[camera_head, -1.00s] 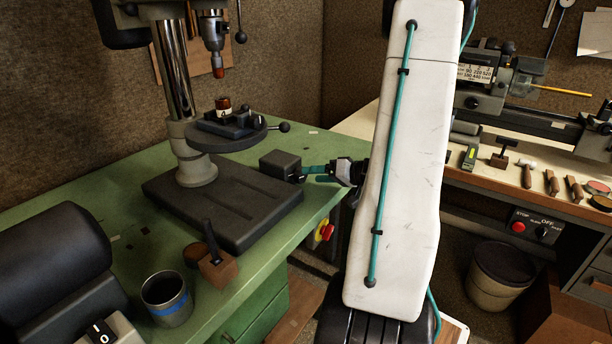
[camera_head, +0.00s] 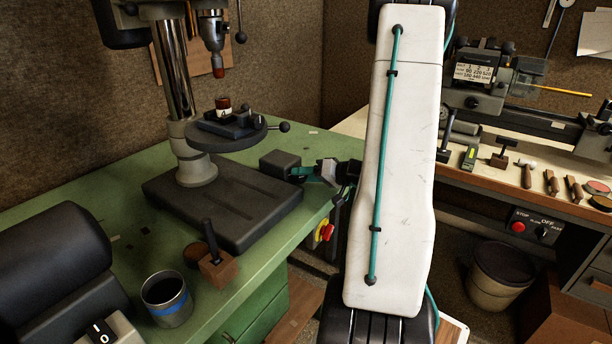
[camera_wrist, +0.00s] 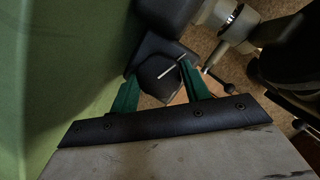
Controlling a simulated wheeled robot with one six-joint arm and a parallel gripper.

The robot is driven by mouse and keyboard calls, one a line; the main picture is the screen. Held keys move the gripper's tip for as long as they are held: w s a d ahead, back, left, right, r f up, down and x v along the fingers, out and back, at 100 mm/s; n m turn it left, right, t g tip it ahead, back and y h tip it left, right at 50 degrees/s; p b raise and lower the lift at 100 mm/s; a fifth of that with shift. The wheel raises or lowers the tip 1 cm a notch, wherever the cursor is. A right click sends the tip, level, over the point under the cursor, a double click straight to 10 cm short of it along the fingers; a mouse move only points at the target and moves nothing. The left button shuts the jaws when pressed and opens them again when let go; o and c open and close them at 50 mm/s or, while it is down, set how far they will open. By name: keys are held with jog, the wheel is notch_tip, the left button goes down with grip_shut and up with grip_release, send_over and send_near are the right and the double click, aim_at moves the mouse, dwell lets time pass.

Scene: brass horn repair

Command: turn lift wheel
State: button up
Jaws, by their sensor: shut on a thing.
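The lift wheel (camera_wrist: 160,80) is a dark, faceted knob with a pale line by it, seen between my teal fingers in the wrist view. My gripper (camera_wrist: 158,70) has one finger on each side of it and is shut on it. There the wheel is too small and covered to make out clearly.
The drill press table (camera_head: 226,137) holds a dark vise with a small red-brown part. A cup (camera_head: 167,300) and a wooden block (camera_head: 217,269) stand at the front of the green bench (camera_head: 110,240). A red stop button (camera_head: 327,232) sits below my gripper.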

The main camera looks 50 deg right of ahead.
jog(key=shift+d+m+y, duration=0.1)
jog(key=shift+m+y, duration=0.4)
jog(key=shift+m, duration=0.5)
jog(key=o, duration=1)
jog(key=v, duration=0.7)
jog(key=shift+s+d+f, duration=0.1)
jog(key=shift+s+d, duration=0.05)
jog(key=shift+s, duration=0.25)
